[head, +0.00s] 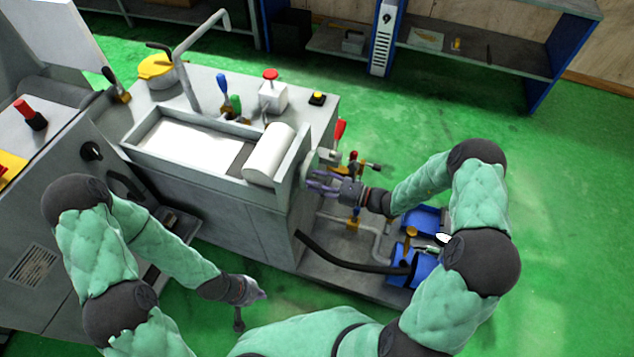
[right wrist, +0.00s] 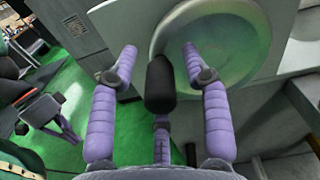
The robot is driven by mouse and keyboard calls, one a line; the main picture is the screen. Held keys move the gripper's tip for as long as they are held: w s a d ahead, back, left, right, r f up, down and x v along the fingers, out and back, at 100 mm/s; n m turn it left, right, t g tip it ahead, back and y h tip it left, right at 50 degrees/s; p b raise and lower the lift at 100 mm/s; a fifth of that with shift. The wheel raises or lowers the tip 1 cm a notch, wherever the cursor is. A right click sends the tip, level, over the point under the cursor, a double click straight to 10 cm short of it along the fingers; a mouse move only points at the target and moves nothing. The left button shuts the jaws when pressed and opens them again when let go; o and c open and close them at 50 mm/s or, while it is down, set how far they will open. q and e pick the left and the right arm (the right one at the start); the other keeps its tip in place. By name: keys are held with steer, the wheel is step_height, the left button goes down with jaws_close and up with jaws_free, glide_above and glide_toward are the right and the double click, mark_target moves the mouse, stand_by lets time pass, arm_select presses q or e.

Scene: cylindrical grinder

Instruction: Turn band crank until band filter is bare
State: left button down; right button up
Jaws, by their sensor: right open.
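The band filter is a tank on the machine's top, with a white sheet (head: 190,146) lying in it. A darker strip shows between the sheet and a thick white roll (head: 270,153) at the right end. The band crank is a pale round disc (right wrist: 228,48) with a black handle (right wrist: 160,84) in the right wrist view; the head view mostly hides it. My right gripper (head: 318,183) is open at the tank's right end. In the right wrist view its purple fingers (right wrist: 158,62) stand either side of the handle, with gaps. My left gripper (head: 252,292) hangs low and apart; its opening is unclear.
Red-handled valves (head: 340,130) stand close beside my right gripper. Blue pumps (head: 424,268), pipes and a black hose (head: 345,262) lie below it. A grey machine (head: 50,200) is at the left. The green floor (head: 570,200) is clear on the right.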

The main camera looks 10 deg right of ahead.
mark_target(306, 186)
jaws_close()
steer(key=shift+f+n, duration=0.15)
steer(key=shift+n, duration=0.15)
stand_by(0.5)
steer(key=shift+s+a+f+n+b, duration=0.1)
steer(key=shift+f+n+b, duration=0.4)
steer(key=shift+n, duration=0.35)
steer(key=shift+s+a+f+n+b, duration=0.1)
steer(key=shift+f+n+b, duration=0.35)
steer(key=shift+n, duration=0.4)
steer(key=shift+d+f+n+b, duration=0.1)
steer(key=shift+f+n+b, duration=0.2)
steer(key=shift+n, duration=0.3)
steer(key=shift+f+n+b, duration=0.15)
steer(key=shift+n+b, duration=0.1)
steer(key=shift+n, duration=0.35)
jaws_free()
